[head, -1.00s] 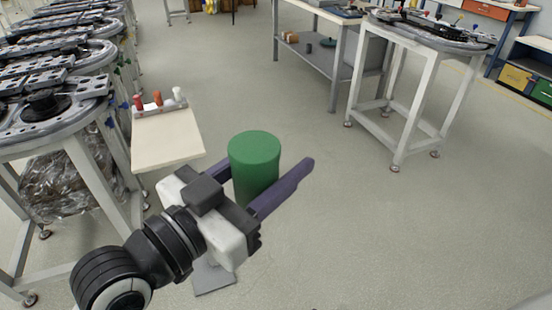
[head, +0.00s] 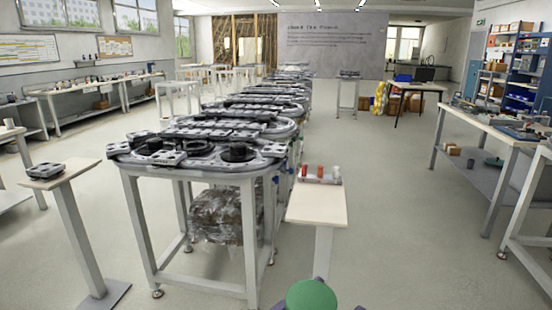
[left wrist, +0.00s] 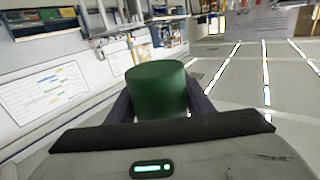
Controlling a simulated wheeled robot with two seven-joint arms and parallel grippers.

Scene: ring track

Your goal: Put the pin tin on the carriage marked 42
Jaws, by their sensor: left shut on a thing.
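A green cylindrical tin (head: 311,296), likely the pin tin, shows at the bottom edge of the head view. In the left wrist view the tin (left wrist: 157,92) stands upright between the dark fingers of my left gripper (left wrist: 160,104), which is shut on it. The ring track (head: 205,165) stands ahead, left of the tin, with several grey carriages on it, one near the front left (head: 172,158). No number 42 is readable on any of them. My right gripper is not in view.
A narrow pale stand (head: 316,206) with small coloured pegs (head: 320,174) stands right of the track's near end. Another pedestal (head: 66,182) at left bears a small grey piece (head: 46,170). A workbench (head: 490,125) is at right. Floor between stand and workbench is clear.

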